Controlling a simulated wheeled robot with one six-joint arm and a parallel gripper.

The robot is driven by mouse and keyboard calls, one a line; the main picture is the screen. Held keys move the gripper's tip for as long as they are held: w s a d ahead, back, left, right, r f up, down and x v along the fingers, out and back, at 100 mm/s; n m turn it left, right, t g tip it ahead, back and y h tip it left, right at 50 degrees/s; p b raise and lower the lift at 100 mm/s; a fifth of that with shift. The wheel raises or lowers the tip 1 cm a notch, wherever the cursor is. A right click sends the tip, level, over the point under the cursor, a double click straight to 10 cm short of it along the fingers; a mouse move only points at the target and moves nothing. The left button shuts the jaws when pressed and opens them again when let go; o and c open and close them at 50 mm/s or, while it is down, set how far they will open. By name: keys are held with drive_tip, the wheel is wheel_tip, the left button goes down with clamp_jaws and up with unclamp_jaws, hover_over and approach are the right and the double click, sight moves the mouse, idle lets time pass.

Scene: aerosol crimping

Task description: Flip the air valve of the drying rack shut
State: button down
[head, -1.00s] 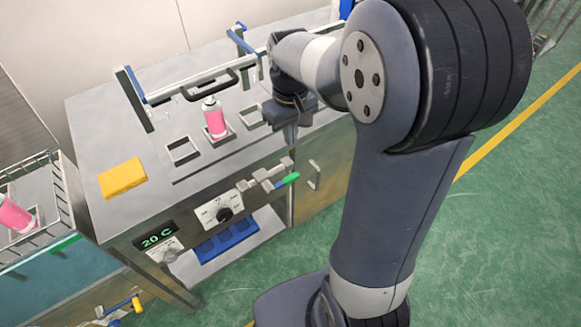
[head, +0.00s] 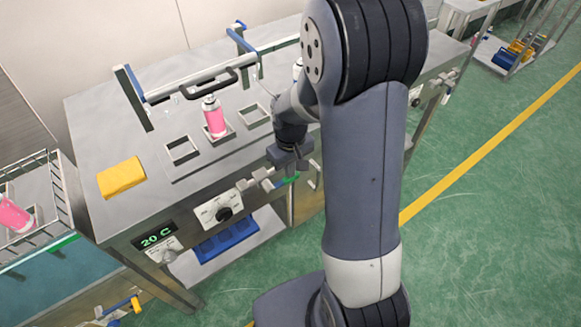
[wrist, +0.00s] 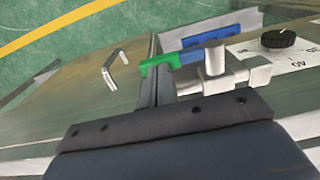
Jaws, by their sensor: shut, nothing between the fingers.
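The air valve (head: 263,178) is a grey metal fitting on the front of the steel bench. Its lever handle (head: 291,180) has a green grip and points right along the front, partly hidden by my gripper. In the wrist view the green-tipped handle (wrist: 158,64) lies level, with a blue part next to the round valve body (wrist: 214,62). My gripper (head: 290,160) is shut and empty, just above and close to the valve and handle. Its dark front edge (wrist: 165,124) fills the bottom of the wrist view. I cannot tell whether it touches the handle.
A pink can (head: 214,120) stands in a square well on the bench top, near a yellow block (head: 121,178). A dial (head: 223,212) and a display (head: 157,237) sit left of the valve. A bench pull handle (wrist: 114,68) is nearby. Green floor lies open right.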

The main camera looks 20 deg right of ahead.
drive_tip(key=shift+d+f, duration=0.1)
idle(0.3)
drive_tip(key=shift+d+f+g+y, duration=0.3)
drive_tip(key=shift+f+y, duration=0.2)
drive_tip(key=shift+y, duration=0.3)
drive_tip(key=shift+w+d+f+g+y+b, duration=0.1)
drive_tip(key=shift+f+g+y+b, duration=0.05)
drive_tip(key=shift+f+y+b, duration=0.4)
drive_tip(key=shift+w+d+f+g+y+b, duration=0.1)
drive_tip(key=shift+f+g+y+b, duration=0.05)
drive_tip(key=shift+f+y+b, duration=0.4)
drive_tip(key=s+a+f+g+y+b, duration=0.1)
drive_tip(key=a+f+g+y+b, duration=0.2)
drive_tip(key=f+y+b, duration=0.4)
drive_tip(key=shift+a+f+y+b, duration=0.15)
drive_tip(key=shift+a+y+b, duration=0.2)
drive_tip(key=shift+y+b, duration=1.35)
drive_tip(key=shift+s+a+f+h+b, duration=0.1)
drive_tip(key=shift+s+f+h+b, duration=0.1)
drive_tip(key=shift+h+b, duration=0.25)
drive_tip(key=shift+r, duration=0.15)
